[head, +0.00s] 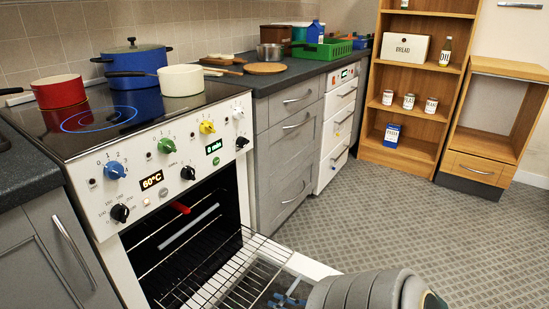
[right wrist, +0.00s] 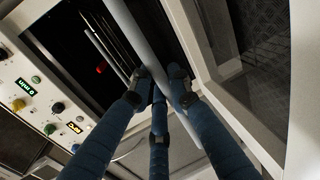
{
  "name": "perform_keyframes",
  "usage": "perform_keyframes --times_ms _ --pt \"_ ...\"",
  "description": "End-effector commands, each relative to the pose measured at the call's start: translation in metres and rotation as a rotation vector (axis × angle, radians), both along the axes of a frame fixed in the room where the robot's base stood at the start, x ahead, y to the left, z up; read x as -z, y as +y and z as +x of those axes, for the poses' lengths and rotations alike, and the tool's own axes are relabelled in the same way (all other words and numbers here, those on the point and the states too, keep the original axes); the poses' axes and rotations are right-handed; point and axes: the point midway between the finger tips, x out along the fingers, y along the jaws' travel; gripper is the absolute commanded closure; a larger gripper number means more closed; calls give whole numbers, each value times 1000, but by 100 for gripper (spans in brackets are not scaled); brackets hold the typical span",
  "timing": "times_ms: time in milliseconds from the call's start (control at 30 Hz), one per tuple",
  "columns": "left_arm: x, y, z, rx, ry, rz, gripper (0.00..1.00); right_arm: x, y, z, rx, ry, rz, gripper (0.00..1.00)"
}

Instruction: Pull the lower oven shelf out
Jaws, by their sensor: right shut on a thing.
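The oven (head: 165,165) stands with its door (head: 310,266) folded down. The lower oven shelf (head: 235,275), a wire rack, sticks part-way out over the open door. My right gripper (head: 287,297) is low at its outer end, with the blue fingers partly hidden by my own grey arm. In the right wrist view, its blue fingers (right wrist: 162,80) are closed about a grey bar (right wrist: 150,48), which looks like the shelf's front rail. Another grey bar (head: 190,228) sits higher inside the oven. My left gripper is out of view.
A red pan (head: 60,91), a blue pot (head: 140,64) and a cream pan (head: 181,80) stand on the hob. A red item (head: 180,207) is inside the oven. Grey drawers (head: 285,190) stand to the right. The patterned floor (head: 400,215) looks clear.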

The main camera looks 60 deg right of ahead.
Motion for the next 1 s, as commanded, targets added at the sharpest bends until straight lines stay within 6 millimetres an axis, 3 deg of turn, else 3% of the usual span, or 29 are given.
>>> perform_keyframes --times_ms 333,367,433,467,767,867,1000 --pt "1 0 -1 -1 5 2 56 3 2 -3 -2 8 2 100" --pt "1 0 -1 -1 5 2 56 3 2 -3 -2 8 2 80" --pt "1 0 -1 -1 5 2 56 3 2 -3 -2 8 2 66" --pt "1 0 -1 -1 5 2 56 3 2 -3 -2 8 2 65" --pt "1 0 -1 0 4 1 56 1 1 -3 -1 3 1 65" --pt "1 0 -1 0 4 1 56 0 2 -11 0 4 1 65" --pt "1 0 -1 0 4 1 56 -4 4 -35 1 7 2 65"
